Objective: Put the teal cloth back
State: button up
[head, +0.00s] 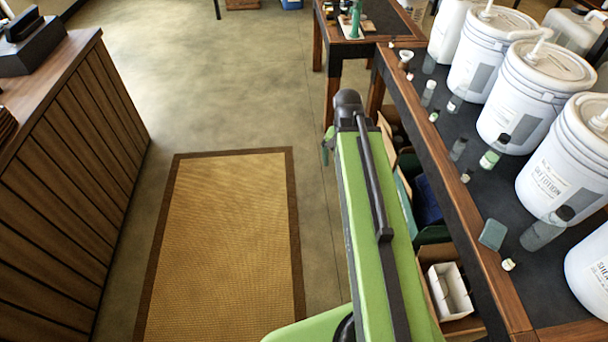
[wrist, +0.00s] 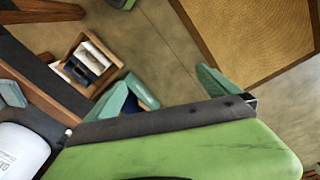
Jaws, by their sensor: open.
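The teal cloth (head: 493,235) looks like a small folded pad. It lies on the dark top of the bucket table, near its left edge, beside a clear bottle with a dark cap (head: 547,230). What looks like the same cloth shows at the left edge of the wrist view (wrist: 11,93). My gripper (wrist: 163,94) is open, with its two green fingers apart and nothing between them. In the head view one green fingertip (head: 326,153) shows beyond the end of my arm, over the floor left of the table, well away from the cloth. The other finger is hidden there.
White pump buckets (head: 521,95) line the table's right side, with several small bottles in front. Under the table are a green bin (head: 433,235) with something blue and a wooden crate with a white box (head: 450,292). A wooden counter (head: 75,150) stands left; the mat (head: 228,245) is clear.

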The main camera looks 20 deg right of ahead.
jog(key=w+a+n, duration=0.1)
jog(key=a+n, duration=0.7)
jog(key=a, duration=1)
jog(key=shift+a+y, duration=0.15)
jog(key=shift+y, duration=0.25)
